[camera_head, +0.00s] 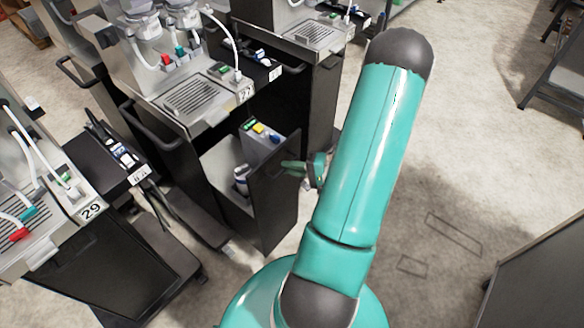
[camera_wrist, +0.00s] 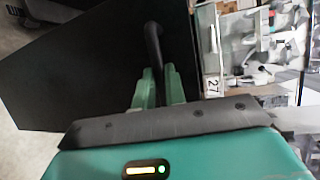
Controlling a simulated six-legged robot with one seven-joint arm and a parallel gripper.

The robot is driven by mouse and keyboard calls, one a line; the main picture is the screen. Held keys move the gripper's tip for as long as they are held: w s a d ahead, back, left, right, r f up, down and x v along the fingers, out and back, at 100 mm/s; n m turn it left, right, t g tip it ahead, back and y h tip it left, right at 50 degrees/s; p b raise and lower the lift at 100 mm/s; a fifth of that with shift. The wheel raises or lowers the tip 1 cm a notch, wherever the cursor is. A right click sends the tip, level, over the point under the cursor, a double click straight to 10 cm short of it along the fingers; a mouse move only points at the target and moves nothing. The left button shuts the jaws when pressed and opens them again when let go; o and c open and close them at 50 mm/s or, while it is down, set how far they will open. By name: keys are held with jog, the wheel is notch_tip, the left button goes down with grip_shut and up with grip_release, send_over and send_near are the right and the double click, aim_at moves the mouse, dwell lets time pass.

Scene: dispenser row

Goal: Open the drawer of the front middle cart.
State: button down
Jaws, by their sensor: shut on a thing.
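The middle cart (camera_head: 200,120) is grey and dark, with a dispenser on top and a label reading 27. Its black drawer (camera_head: 275,195) stands pulled out toward the right, showing its inside. My gripper (camera_head: 300,168) is at the drawer's outer face, partly hidden by my arm. In the wrist view, the green fingers of my gripper (camera_wrist: 156,85) are shut on the black handle (camera_wrist: 153,42) of the drawer. The dark drawer front (camera_wrist: 85,65) fills the left of that view.
A box with coloured tops (camera_head: 262,140) and a small canister (camera_head: 241,180) are in the drawer. Cart 29 (camera_head: 110,265) stands at the left. A dark panel (camera_head: 540,275) is at the lower right. The floor right of my arm is mostly clear.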

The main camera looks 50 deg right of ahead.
jog(key=shift+s+a, duration=0.1)
jog(key=shift+s, duration=0.05)
dwell(0.3)
jog(key=c, duration=1.5)
grip_release()
jog(key=shift+o, duration=0.2)
jog(key=v, duration=1.3)
jog(key=shift+s+d, duration=0.25)
jog(key=shift+s, duration=0.05)
jog(key=shift+r, duration=0.15)
